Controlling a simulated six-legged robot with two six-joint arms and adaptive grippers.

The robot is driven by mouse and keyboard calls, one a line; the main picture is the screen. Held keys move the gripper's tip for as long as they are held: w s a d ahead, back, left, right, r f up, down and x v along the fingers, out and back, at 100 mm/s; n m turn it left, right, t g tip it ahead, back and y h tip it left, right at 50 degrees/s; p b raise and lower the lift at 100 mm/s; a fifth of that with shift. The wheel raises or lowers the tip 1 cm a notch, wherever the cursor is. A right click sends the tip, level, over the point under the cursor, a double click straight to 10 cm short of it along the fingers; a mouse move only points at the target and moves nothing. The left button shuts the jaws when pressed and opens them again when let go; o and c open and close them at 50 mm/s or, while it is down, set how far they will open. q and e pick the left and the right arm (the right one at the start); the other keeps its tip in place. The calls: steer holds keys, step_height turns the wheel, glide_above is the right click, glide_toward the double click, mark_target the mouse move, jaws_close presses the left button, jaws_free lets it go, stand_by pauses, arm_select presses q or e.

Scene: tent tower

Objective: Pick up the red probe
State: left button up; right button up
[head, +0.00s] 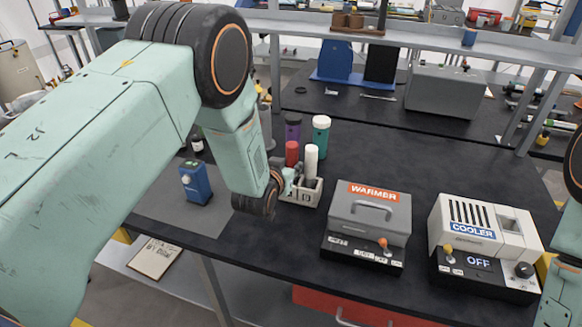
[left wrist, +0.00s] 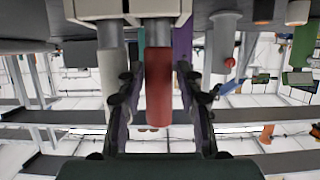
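The red probe (head: 292,152) stands upright in a pale holder (head: 302,194), beside a white probe (head: 311,160). My left gripper (head: 285,181) is at the holder's left side, partly hidden by its own wrist in the head view. In the left wrist view, which is upside down, the red probe (left wrist: 159,90) lies between the two open fingers of my left gripper (left wrist: 160,105), with a gap on each side. The white probe (left wrist: 112,75) shows left of it, partly behind a finger. My right gripper is out of view.
Purple (head: 293,126) and green (head: 320,134) containers stand close behind the probes. A blue device (head: 195,182) stands to the left. A grey warmer box (head: 369,215) and a white cooler (head: 484,235) stand to the right. The dark table behind the warmer is clear.

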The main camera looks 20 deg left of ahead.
arm_select(q)
steer(key=shift+w+d, duration=0.15)
steer(key=shift+d, duration=0.05)
steer(key=c, duration=0.4)
steer(key=shift+a, duration=0.2)
jaws_close()
steer(key=shift+d+r, duration=0.15)
